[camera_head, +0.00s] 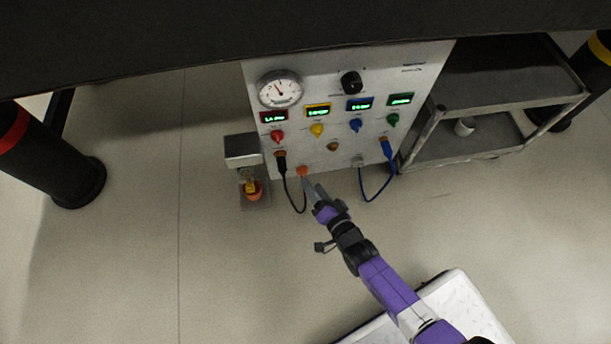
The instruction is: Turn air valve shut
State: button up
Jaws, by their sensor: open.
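A light grey control panel (345,130) stands in the middle of the view. It carries a red knob (277,135), a yellow knob (317,130), a blue knob (355,125) and a green knob (393,120) below lit displays. I cannot read which one is the air valve. My gripper (308,186) is open at the panel's lower edge. Its tips are close to an orange piece (302,171) low on the panel; I cannot tell whether they touch it. Nothing shows between the fingers.
A round gauge (280,89) and a black dial (351,82) are higher on the panel. A black cable (294,196) and a blue cable (378,190) hang beside my gripper. A small stand (243,150) is left, a metal cart (510,97) right.

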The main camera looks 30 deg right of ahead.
aim_at(304, 174)
jog(key=b+x, duration=0.1)
jog(key=x, duration=0.3)
jog(key=shift+f+b, duration=0.1)
jog(key=shift+b, duration=0.25)
jog(key=shift+w, duration=0.7)
grip_shut()
